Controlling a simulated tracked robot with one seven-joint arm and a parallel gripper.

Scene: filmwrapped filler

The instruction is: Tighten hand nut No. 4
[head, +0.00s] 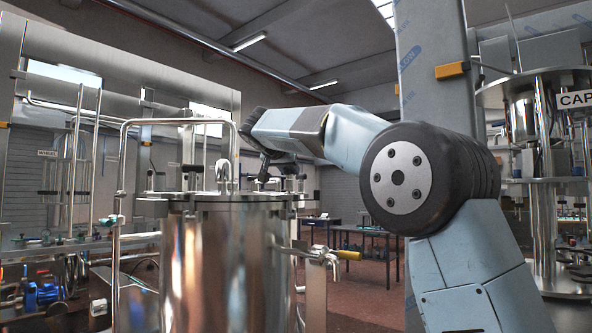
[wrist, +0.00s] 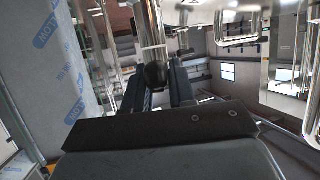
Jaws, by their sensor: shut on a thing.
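A polished steel vessel (head: 222,262) with a flat lid stands in the middle of the head view. My arm reaches in from the right, and my gripper (head: 270,172) points down at the lid's right rear edge. In the wrist view my gripper (wrist: 158,82) has its two dark fingers around a hand nut, seen as a bright steel piece with a dark rounded end (wrist: 155,74). The fingers are shut on it. No number shows on it, and the lower part of the grip is hidden.
A bent steel pipe (head: 180,121) arches over the vessel's left side. A valve with a yellow handle (head: 347,255) sticks out at its right. A film-wrapped column (head: 428,60) rises behind my arm. Tables (head: 365,231) stand farther back on open floor.

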